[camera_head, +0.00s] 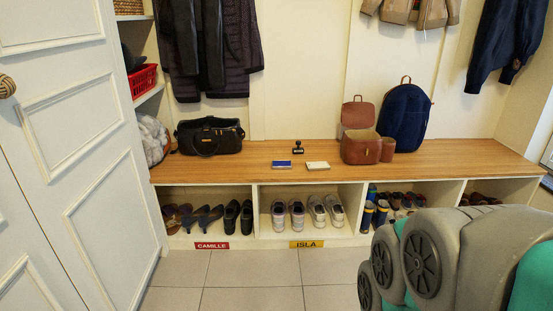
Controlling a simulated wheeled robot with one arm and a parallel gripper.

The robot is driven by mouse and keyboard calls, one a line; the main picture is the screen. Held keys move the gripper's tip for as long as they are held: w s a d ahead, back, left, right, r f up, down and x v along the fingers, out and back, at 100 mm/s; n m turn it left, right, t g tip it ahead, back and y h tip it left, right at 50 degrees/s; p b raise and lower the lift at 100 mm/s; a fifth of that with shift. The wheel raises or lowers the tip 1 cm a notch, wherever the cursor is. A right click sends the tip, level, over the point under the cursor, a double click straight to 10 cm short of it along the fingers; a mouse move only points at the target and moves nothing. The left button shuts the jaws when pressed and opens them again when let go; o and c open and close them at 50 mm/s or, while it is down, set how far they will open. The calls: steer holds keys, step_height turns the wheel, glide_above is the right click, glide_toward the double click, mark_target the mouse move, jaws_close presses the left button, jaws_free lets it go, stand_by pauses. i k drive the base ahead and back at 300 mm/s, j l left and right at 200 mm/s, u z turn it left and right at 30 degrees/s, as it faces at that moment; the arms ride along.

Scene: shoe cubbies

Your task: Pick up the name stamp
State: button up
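The name stamp (297,147) is a small black object standing upright on the wooden bench top, near the back wall. A small dark blue flat item (281,164) lies in front of it to the left. A small pale flat item (317,165) lies in front of it to the right. Nothing covers the stamp. My gripper is not in view; only grey and teal parts of my own arm show at the lower right.
The wooden bench (235,167) runs across the view, with shoe cubbies below. A black bag (210,136) is left of the stamp. A brown leather bag (359,146) and navy backpack (404,116) stand right. Coats hang above.

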mark_target(298, 150)
steer(key=i+l+u, duration=0.3)
steer(key=i, duration=0.25)
steer(key=i+l+u, duration=0.25)
steer(key=i+l, duration=0.25)
steer(key=i+l+u, duration=0.3)
steer(key=i+l, duration=0.2)
steer(key=i+l+u, duration=0.3)
steer(key=l, duration=0.45)
steer(key=i, duration=0.1)
